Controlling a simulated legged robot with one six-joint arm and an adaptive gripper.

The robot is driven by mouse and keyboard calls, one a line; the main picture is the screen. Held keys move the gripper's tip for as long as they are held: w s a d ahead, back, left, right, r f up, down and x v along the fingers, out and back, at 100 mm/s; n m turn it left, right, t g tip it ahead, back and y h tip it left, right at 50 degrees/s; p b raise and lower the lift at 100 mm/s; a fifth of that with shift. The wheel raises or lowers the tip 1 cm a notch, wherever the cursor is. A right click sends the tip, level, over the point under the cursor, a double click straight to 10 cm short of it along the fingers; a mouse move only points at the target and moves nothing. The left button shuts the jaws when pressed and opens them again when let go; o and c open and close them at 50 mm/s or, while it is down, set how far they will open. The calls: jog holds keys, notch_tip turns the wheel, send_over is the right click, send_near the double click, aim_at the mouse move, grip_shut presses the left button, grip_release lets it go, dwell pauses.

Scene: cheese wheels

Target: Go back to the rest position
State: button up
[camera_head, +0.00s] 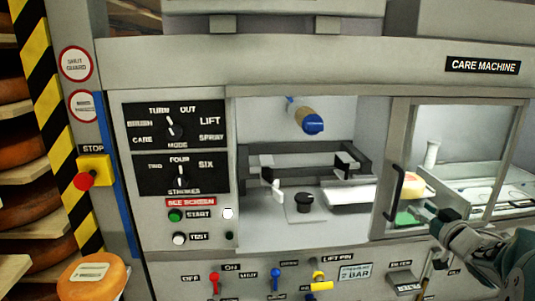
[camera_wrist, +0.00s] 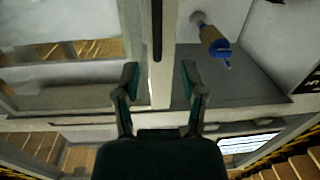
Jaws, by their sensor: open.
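My gripper (camera_head: 432,228) is at the lower right of the head view, in front of the care machine (camera_head: 300,70) and just right of the black handle (camera_head: 398,190) on its clear guard door. In the wrist view the two fingers of my gripper (camera_wrist: 160,72) are spread, with nothing held between them. A dark upright bar (camera_wrist: 157,30), probably the door handle, stands beyond the fingertips. I cannot tell whether a finger touches it. The guard is at the right, and the left part of the machine's opening is uncovered.
A blue-tipped nozzle (camera_head: 307,120) hangs inside the opening. A cheese wheel (camera_head: 92,278) sits at the lower left, near shelves (camera_head: 15,210) and a red stop button (camera_head: 85,180). Switches and levers (camera_head: 276,275) line the lower front panel. A pale yellow piece (camera_head: 415,188) shows behind the guard.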

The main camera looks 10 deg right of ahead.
jog(key=s+a+r+m+g+h, duration=0.35)
jog(key=a+h, duration=0.25)
jog(key=a, duration=0.4)
jog(key=s+a+f+n+g+y, duration=0.1)
jog(key=s+a+f+g, duration=0.3)
jog(key=s+a, duration=0.5)
jog(key=s+a+f+n+g+y, duration=0.1)
jog(key=s+a+f+g+y, duration=0.2)
jog(key=s+a, duration=0.6)
jog(key=s+f+g, duration=0.1)
jog(key=s+f, duration=0.1)
jog(key=s, duration=0.2)
jog(key=shift+s+f+y, duration=0.3)
jog(key=shift+f+y, duration=0.1)
